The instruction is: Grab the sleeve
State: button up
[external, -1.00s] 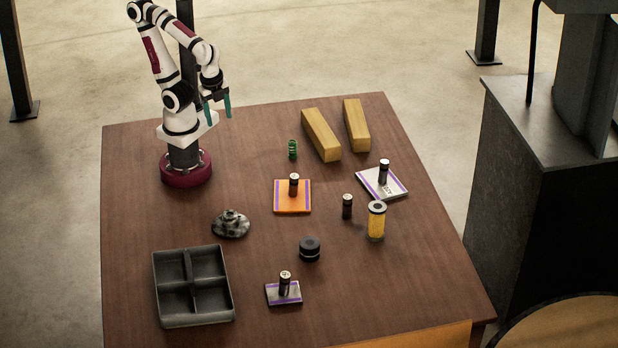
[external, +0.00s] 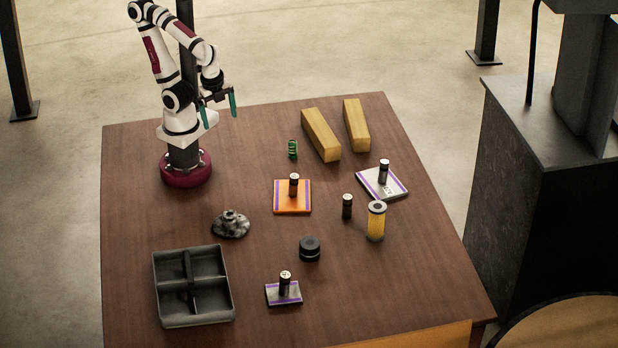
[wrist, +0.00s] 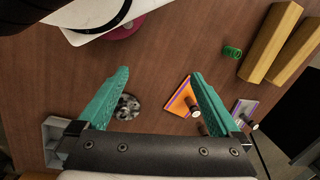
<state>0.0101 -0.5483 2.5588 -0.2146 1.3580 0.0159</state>
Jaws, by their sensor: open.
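No part is clearly marked as the sleeve. Candidates are small dark upright cylinders with pale tops: one (external: 294,185) on an orange pad, one (external: 384,172) on a white pad, one (external: 347,207) on bare wood and one (external: 285,283) on a small grey pad. A yellow cylinder (external: 376,222) with a dark top opening also stands at the right. My gripper (external: 219,110) is open and empty, raised at the table's far left near my base. In the wrist view its teal fingers (wrist: 160,74) are wide apart above the wood, with nothing between the tips.
A grey divided tray (external: 228,300) is at the near left, beside a mottled grey lump (external: 231,224). A black puck (external: 310,249), a green spring (external: 292,150) and two wooden blocks (external: 321,135) also occupy the table. The left middle of the tabletop is clear.

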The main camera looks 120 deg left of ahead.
jog(key=w+d+f+n+t+h, duration=0.1)
jog(key=w+d+f+t, duration=0.25)
jog(key=w, duration=0.75)
jog(key=w+d+f+t+h, duration=0.25)
jog(key=w+d+f, duration=0.2)
jog(key=w, duration=0.65)
jog(key=n+t, duration=0.2)
jog(key=t, duration=0.5)
send_near(309, 241)
jog(key=shift+d+f, duration=0.2)
jog(key=shift+d, duration=0.2)
jog(key=shift+w+a+f+n, duration=0.15)
jog(key=shift+f+n, duration=0.1)
jog(key=shift+n, duration=0.25)
jog(key=shift+w+f+t, duration=0.1)
jog(key=shift+w+t, duration=0.1)
jog(key=shift+t, duration=0.1)
jog(key=x, duration=0.7)
grip_shut()
